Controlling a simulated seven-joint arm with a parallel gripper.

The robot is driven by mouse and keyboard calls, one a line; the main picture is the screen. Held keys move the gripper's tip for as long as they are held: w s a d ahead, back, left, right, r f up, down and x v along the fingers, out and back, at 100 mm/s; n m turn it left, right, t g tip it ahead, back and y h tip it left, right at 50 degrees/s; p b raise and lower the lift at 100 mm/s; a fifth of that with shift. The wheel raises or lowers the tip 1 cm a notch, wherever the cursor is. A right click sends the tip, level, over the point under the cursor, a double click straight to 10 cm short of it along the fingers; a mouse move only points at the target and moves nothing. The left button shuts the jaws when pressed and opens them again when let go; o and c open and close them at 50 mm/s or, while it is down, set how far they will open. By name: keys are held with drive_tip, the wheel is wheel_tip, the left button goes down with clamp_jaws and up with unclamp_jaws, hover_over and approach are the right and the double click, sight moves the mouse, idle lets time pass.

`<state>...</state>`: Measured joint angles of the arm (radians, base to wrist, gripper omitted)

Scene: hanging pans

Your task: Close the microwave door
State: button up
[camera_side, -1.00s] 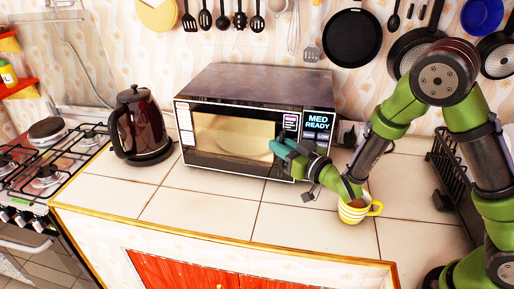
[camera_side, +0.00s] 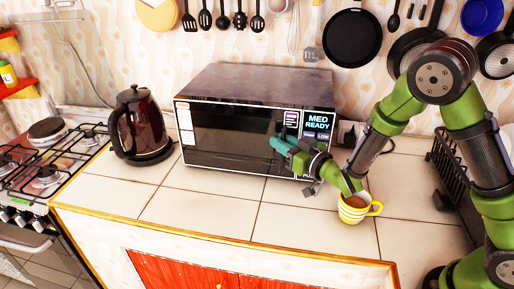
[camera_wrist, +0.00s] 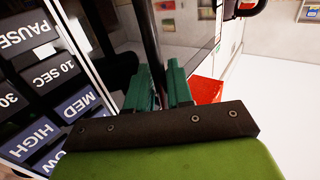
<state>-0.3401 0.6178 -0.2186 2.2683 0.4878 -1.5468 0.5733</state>
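The microwave (camera_side: 245,95) stands on the tiled counter with its panel reading "MED READY". Its door (camera_side: 225,132) lies flush with the front, or very nearly so, and the window is dark. My gripper (camera_side: 282,147) is at the right part of the door, next to the button panel. In the wrist view, the two teal fingers (camera_wrist: 163,85) are close together with the dark door handle (camera_wrist: 150,35) running between them. They look shut on it, though the contact itself is hidden. The button panel (camera_wrist: 45,90) is left of the fingers there.
A yellow-striped cup (camera_side: 353,210) with brown liquid stands just under my forearm, close to it. A dark red kettle (camera_side: 138,125) stands left of the microwave. A black dish rack (camera_side: 450,180) is at the right. The front counter tiles are clear.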

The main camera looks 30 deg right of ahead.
drive_tip(key=s+d, duration=0.1)
drive_tip(key=s, duration=0.6)
drive_tip(key=shift+s, duration=0.25)
drive_tip(key=s+d+f+m+g+h, duration=0.2)
drive_tip(key=s+d+f+m+g, duration=0.15)
drive_tip(key=f+g, duration=0.35)
drive_tip(key=s+a+r+m+g+y, duration=0.1)
drive_tip(key=s+r+m+g, duration=0.1)
drive_tip(key=s+r, duration=1.3)
drive_tip(key=shift+s+r+g+y, duration=0.4)
drive_tip(key=shift+r+g, duration=0.4)
drive_tip(key=shift+r, duration=0.8)
